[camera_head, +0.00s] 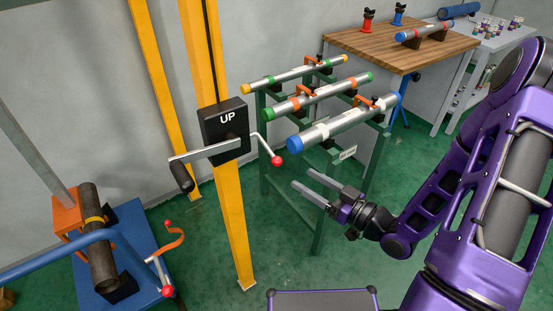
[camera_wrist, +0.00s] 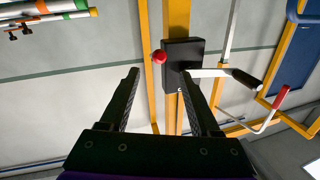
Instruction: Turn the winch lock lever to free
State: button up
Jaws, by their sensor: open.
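The winch is a black box (camera_head: 225,130) marked "UP" on a yellow post. It also shows in the wrist view (camera_wrist: 182,55). A thin bent lever with a red ball end (camera_head: 277,160) sticks out from its right side, the ball low. In the wrist view the red ball (camera_wrist: 159,57) is beside the box, on its left. A grey crank (camera_head: 205,152) with a black grip (camera_head: 181,177) crosses the box front. My gripper (camera_head: 301,178) is open and empty, right of and a little below the ball in the head view, apart from it.
A green rack (camera_head: 318,225) with several pipes (camera_head: 343,122) stands behind my gripper. A blue cart (camera_head: 130,225) holding a dark pipe (camera_head: 97,240) is at the lower left. A wooden bench (camera_head: 400,45) is at the back. Green floor between post and rack is clear.

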aim_at(277, 162)
jog(key=x, duration=1)
jog(key=shift+w+a+p, duration=0.2)
jog(key=shift+p, duration=0.1)
grip_shut()
dwell(0.9)
